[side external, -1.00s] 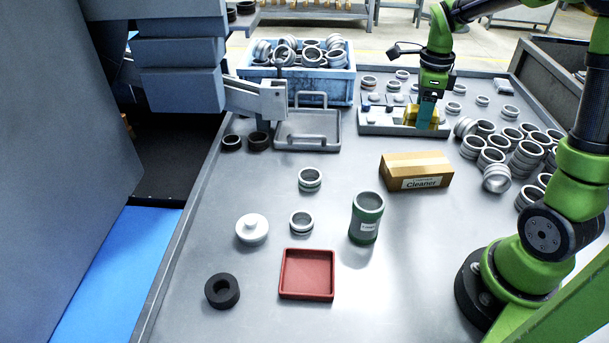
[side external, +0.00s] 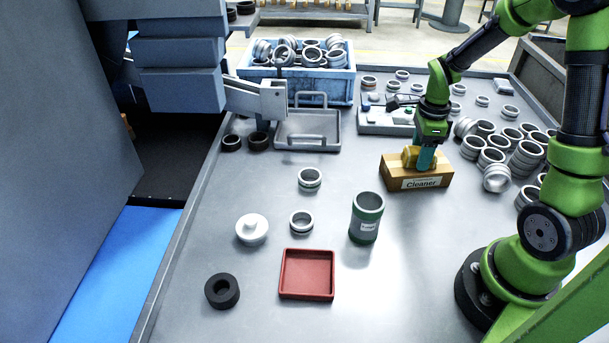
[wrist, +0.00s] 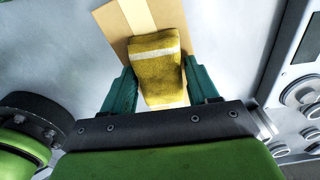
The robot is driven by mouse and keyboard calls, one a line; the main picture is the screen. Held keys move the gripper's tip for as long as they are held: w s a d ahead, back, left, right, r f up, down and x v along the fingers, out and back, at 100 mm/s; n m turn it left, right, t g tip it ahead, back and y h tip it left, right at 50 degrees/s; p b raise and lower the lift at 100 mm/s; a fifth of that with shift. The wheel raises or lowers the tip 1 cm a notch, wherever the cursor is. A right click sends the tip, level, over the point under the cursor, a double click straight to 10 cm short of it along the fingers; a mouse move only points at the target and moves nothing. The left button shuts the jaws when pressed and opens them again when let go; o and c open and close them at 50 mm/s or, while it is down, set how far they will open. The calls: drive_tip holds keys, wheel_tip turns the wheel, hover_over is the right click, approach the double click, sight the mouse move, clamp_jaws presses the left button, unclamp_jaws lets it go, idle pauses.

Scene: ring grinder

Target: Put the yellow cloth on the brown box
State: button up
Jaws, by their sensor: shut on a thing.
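The yellow cloth (wrist: 158,68) is between the two teal fingers of my gripper (wrist: 160,95) in the wrist view. My gripper (side external: 425,160) is shut on the cloth, which also shows in the side view (side external: 409,156). The brown box (side external: 400,173), labelled "Cleaner", lies on the table directly under the gripper. The cloth is over the box top; I cannot tell whether it touches it. In the wrist view the brown box (wrist: 115,25) shows behind the cloth, which hides part of it.
A red tray (side external: 307,275) lies at the front.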

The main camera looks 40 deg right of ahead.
drive_tip(key=o, duration=1)
drive_tip(key=shift+f, duration=0.1)
drive_tip(key=shift+o, duration=0.2)
wheel_tip(320, 180, up, 12)
drive_tip(key=s+a+r+n+t+y, duration=0.1)
drive_tip(key=s+a+r+n+t, duration=0.2)
drive_tip(key=a+n, duration=0.6)
drive_tip(key=s+a+r+n+t+y, duration=0.1)
drive_tip(key=s+a+r+n+t, duration=0.2)
drive_tip(key=a+n, duration=0.6)
drive_tip(key=shift+s+r+n+t, duration=0.4)
drive_tip(key=shift+r+n+t, duration=0.2)
drive_tip(key=shift+n, duration=1.9)
drive_tip(key=shift+a, duration=0.1)
